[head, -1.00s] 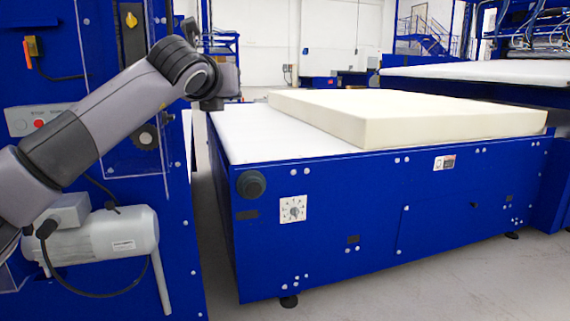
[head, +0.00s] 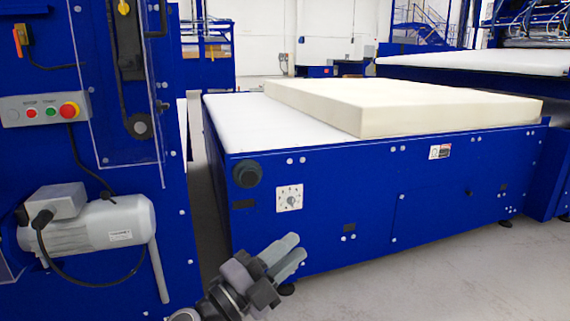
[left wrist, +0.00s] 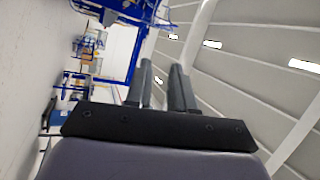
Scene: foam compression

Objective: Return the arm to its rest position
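My left gripper (head: 294,249) is low in the middle of the head view, in front of the blue machine table's front panel. Its two grey fingers point up and to the right, with nothing between them. In the left wrist view the fingers (left wrist: 162,78) stand side by side with a narrow gap between them. Only the end of my left arm shows at the bottom edge of the head view. My right gripper is not in view.
A cream foam block (head: 400,108) lies on the white top of the blue machine table (head: 370,212). A blue machine cabinet with control buttons (head: 50,112) and a grey motor (head: 92,228) stands at the left. Grey floor (head: 470,285) is clear at the lower right.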

